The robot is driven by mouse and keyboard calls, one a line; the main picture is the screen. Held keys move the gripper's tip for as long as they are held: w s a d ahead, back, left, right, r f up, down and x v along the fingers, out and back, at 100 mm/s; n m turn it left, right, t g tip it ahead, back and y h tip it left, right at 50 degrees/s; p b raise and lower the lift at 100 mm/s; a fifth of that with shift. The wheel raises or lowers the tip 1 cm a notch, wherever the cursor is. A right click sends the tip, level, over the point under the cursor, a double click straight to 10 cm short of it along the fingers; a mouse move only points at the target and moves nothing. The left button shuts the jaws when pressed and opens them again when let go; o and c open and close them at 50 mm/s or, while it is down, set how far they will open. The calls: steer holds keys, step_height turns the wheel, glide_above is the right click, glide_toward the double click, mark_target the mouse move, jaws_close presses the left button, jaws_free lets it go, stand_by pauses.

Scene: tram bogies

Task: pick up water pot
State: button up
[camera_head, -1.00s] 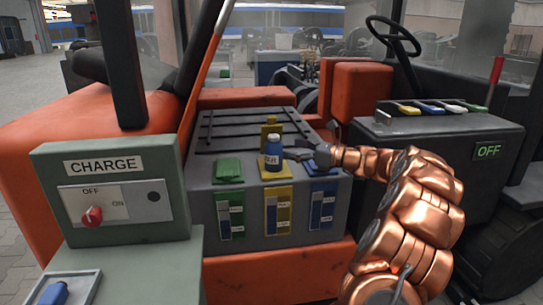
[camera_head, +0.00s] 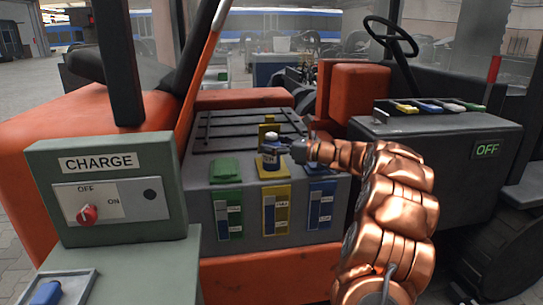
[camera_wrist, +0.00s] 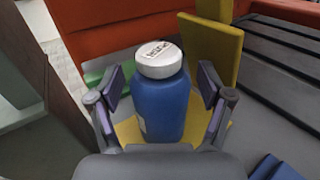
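The water pot is a blue bottle with a pale grey cap (camera_head: 271,155). It stands upright on the yellow pad of the battery box, in front of an upright yellow flap (camera_head: 270,130). In the wrist view the bottle (camera_wrist: 163,105) stands between the two fingers of my gripper (camera_wrist: 160,100). The fingers are apart, one on each side, with visible gaps to the bottle. In the head view my gripper (camera_head: 290,149) reaches in from the right and partly overlaps the bottle.
The battery box has a green flap (camera_head: 226,170) on the left and a blue one (camera_head: 318,167) on the right. A green CHARGE box with a red knob (camera_head: 87,214) stands at the left. A grey console (camera_head: 435,130) reading OFF is at the right.

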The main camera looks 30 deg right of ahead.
steer(key=c, duration=1.2)
steer(key=shift+o, duration=0.2)
steer(key=shift+s+r, duration=0.1)
